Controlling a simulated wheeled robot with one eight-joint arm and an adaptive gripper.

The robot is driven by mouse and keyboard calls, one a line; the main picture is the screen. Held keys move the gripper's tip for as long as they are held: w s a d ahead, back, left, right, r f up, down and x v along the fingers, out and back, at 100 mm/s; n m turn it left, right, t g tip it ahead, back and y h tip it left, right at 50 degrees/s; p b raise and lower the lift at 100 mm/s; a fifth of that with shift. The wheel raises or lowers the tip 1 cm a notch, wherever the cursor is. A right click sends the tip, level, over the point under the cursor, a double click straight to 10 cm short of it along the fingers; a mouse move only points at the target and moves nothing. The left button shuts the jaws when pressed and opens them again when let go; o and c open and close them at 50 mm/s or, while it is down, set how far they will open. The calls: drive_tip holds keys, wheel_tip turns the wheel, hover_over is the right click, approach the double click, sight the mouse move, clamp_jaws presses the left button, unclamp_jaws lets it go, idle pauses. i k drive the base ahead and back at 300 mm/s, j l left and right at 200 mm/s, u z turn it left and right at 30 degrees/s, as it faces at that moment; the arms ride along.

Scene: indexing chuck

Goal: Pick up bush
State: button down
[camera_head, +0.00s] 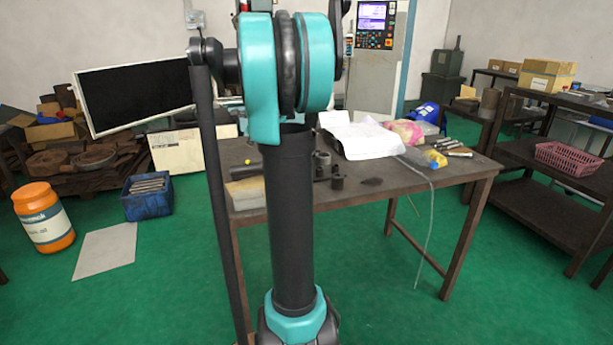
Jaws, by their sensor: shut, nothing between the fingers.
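Small dark metal cylindrical parts stand on the work table (395,187), just right of my arm's black tube. One is a grey ring-like piece (322,158); a dark short cylinder (337,181) stands in front of it. Either could be the bush; I cannot tell which. My arm rises through the middle of the view and hides part of the table. My gripper is not in view.
White papers (362,138), a pink-and-yellow bundle (405,131) and several metal rods (452,148) lie on the table. A pale block (246,193) sits at its left. An orange drum (44,217) and blue crate (147,200) stand left. Green floor is open in front.

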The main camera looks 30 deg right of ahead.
sight(337, 181)
drive_tip(key=z, duration=1.2)
